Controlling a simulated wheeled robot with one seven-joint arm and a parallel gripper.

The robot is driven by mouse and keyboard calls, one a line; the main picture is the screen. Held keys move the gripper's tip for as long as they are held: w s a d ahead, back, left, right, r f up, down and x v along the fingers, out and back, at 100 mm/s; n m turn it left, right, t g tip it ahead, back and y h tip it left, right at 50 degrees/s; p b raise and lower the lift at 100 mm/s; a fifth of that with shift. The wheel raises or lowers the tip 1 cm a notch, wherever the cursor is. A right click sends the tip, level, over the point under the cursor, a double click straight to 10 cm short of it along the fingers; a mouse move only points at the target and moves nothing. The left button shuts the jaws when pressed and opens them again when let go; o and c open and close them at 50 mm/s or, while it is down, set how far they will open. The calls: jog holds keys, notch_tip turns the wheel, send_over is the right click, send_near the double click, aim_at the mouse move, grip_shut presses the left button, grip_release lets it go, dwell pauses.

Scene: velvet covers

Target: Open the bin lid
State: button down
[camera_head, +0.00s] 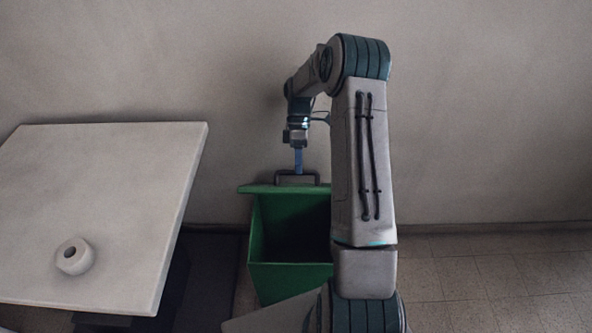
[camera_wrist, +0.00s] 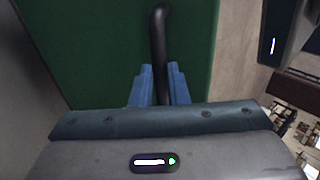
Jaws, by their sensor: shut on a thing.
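The green bin (camera_head: 290,278) stands on the floor right of the table, and its dark inside shows from above. Its green lid (camera_head: 262,188) is raised at the bin's far side, seen nearly edge-on. A black bar handle (camera_head: 312,174) stands on the lid. My gripper (camera_head: 298,172) reaches down to this handle with its blue fingers. In the wrist view, the blue fingers (camera_wrist: 160,85) are shut on the black handle (camera_wrist: 159,40), in front of the green lid face (camera_wrist: 90,50). My arm hides the bin's right side.
A pale table (camera_head: 110,190) with a small white ring-shaped object (camera_head: 74,256) stands at the left. A plain wall (camera_head: 480,110) lies close behind the bin. The tiled floor (camera_head: 490,285) at the right is clear.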

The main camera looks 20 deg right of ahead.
jog(key=shift+w+d+f, duration=0.3)
jog(key=shift+w+d, duration=0.3)
jog(key=shift+w, duration=0.3)
jog(key=c, duration=1.5)
grip_release()
jog(key=shift+w+f, duration=0.1)
jog(key=shift+f, duration=0.05)
jog(key=shift+o, duration=0.5)
jog(key=shift+w+f, duration=0.1)
jog(key=shift+w, duration=0.15)
jog(key=shift+a+r, duration=0.1)
jog(key=shift+r, duration=0.1)
jog(key=shift+s+a, duration=0.1)
jog(key=shift+r, duration=0.2)
